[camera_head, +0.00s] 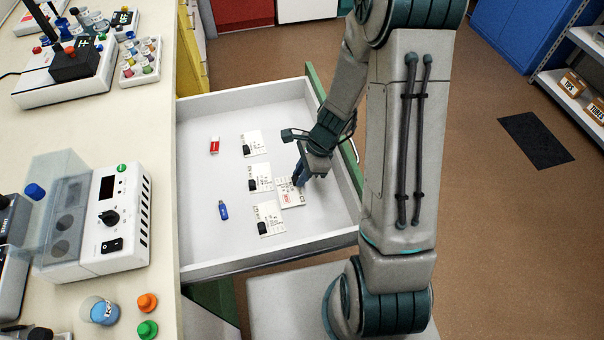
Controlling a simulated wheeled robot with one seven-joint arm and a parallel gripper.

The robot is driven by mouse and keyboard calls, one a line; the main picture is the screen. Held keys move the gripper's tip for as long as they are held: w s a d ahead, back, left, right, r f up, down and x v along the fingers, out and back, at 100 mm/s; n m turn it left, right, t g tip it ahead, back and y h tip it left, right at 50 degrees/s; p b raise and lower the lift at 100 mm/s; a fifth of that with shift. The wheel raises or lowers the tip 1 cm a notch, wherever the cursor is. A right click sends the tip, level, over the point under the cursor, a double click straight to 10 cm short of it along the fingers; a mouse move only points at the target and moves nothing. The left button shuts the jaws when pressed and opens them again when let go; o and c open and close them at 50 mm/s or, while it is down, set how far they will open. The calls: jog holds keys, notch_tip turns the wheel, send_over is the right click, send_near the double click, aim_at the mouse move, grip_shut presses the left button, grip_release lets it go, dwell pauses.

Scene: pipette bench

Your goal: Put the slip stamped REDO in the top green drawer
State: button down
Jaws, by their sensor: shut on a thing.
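The green-fronted drawer (213,268) is pulled open, its white inside showing. A white slip with a red stamp (290,197) is inside the drawer's outline, right of the other slips; the stamp is too small to read. My gripper (300,178) points down over the drawer, shut on the upper right edge of this slip. I cannot tell whether the slip touches the drawer floor. Part of the slip is hidden by the fingers.
Three white slips with black clips, upper (253,144), middle (260,178) and lower (269,218), lie in the drawer. A red-and-white block (214,145) and a blue stick (223,210) lie left of them. The bench (150,110) at left holds instruments and vials.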

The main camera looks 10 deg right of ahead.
jog(key=shift+f, duration=0.2)
jog(key=shift+f, duration=0.15)
jog(key=c, duration=1.3)
grip_release()
jog(key=shift+d+r, duration=0.1)
jog(key=shift+r, duration=0.35)
jog(key=p+v, duration=0.2)
jog(key=v, duration=0.9)
jog(key=s+r+n+t+h, duration=0.1)
jog(key=s+r+n, duration=0.3)
jog(key=r+n, duration=0.1)
jog(key=s+r+n+t+h, duration=0.1)
jog(key=s+r+n+h, duration=0.1)
jog(key=s+r+n, duration=0.2)
jog(key=s+r+n+t+h, duration=0.1)
jog(key=s+r+n, duration=0.4)
jog(key=n, duration=0.3)
jog(key=shift+d+r+h, duration=0.3)
jog(key=shift+d+r, duration=0.05)
